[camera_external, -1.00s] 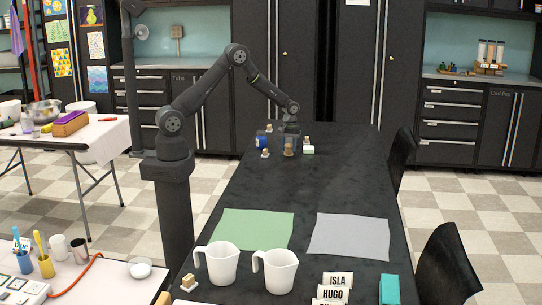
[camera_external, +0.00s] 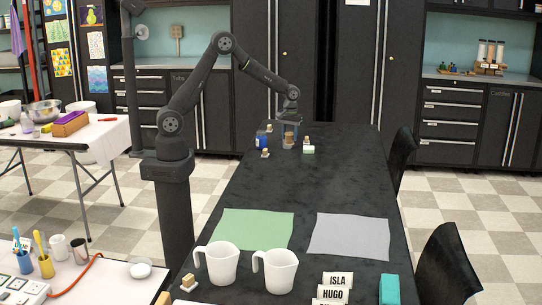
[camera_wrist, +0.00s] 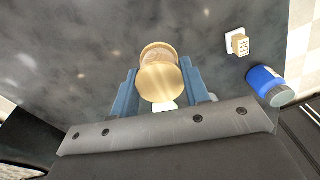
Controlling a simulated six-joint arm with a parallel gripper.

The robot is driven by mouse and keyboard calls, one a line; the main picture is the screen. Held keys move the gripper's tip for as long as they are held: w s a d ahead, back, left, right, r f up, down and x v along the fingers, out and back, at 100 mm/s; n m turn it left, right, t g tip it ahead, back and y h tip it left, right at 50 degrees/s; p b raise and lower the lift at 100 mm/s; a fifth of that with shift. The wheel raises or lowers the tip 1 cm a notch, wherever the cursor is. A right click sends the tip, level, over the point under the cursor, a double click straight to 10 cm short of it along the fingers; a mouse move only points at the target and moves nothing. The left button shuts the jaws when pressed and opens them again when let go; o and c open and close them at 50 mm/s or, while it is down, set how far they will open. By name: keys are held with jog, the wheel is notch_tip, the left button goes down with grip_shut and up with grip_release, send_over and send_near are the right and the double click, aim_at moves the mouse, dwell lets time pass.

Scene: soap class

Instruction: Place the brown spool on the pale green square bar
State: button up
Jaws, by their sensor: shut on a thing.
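A brown spool (camera_wrist: 160,75) with a round pale end is between the blue fingers of my gripper (camera_wrist: 158,90) in the wrist view. In the external view, my gripper (camera_external: 289,128) is at the far end of the black table, shut on the spool (camera_external: 289,139), seemingly a little above the tabletop.
A blue bottle (camera_external: 261,142) and a tan block on a white base (camera_external: 265,153) stand left of my gripper. Nearer are a green mat (camera_external: 250,229), a grey mat (camera_external: 349,236) and two white mugs (camera_external: 222,264). The table between is clear.

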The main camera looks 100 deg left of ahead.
jog(key=w+a+r+m, duration=0.2)
jog(key=w+a+m, duration=0.5)
jog(key=m, duration=1)
send_over(309, 147)
notch_tip(309, 147, down, 6)
jog(key=shift+d+f, duration=0.15)
jog(key=shift+f, duration=2.05)
jog(key=shift+f, duration=0.1)
jog(key=o, duration=1)
jog(key=shift+c, duration=0.2)
